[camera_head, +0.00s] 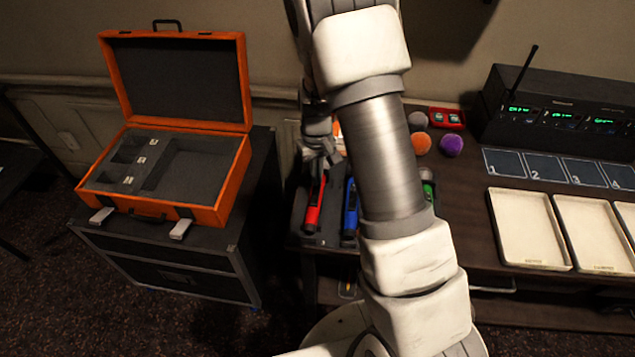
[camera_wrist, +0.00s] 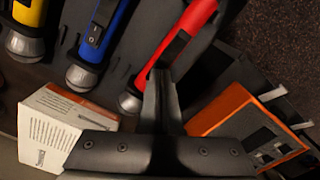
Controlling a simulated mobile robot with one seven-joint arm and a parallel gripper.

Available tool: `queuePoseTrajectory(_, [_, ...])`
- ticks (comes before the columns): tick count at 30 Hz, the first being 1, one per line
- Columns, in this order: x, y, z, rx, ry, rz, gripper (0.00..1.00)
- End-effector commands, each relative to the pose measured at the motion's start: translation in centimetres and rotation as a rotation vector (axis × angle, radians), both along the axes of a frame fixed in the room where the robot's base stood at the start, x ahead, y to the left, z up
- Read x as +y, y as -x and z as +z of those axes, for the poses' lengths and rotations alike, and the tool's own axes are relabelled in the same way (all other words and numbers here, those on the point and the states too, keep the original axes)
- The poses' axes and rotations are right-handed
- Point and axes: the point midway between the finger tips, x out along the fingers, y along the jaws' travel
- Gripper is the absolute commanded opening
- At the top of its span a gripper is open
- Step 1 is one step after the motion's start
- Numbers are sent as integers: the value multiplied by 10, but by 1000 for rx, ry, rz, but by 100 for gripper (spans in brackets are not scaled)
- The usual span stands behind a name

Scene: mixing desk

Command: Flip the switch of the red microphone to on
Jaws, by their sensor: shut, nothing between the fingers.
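The red microphone (camera_head: 315,205) lies at the left end of the dark desk in the head view. In the wrist view the red microphone (camera_wrist: 187,30) runs from top right to its silver head near the middle. A dark switch strip (camera_wrist: 176,47) shows on its body; its setting is too small and dark to read. My gripper (camera_head: 321,165) is at the far end of the red microphone in the head view. In the wrist view my gripper (camera_wrist: 160,76) is shut and empty, its tips right by the strip; I cannot tell whether they touch.
A blue microphone (camera_head: 350,208) lies just right of the red one. A yellow microphone (camera_wrist: 28,12) lies further over in the wrist view. A white box (camera_wrist: 62,122) stands near my gripper. An open orange case (camera_head: 205,212) stands left; trays (camera_head: 527,262) lie right.

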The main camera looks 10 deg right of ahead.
Motion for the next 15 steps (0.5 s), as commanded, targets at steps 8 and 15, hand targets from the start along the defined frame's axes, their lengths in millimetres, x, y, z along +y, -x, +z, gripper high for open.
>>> queuePoseTrajectory(8, [0,0,-5,0,0,0,0])
queuePoseTrajectory(15, [0,0,-9,0,0,0,0])
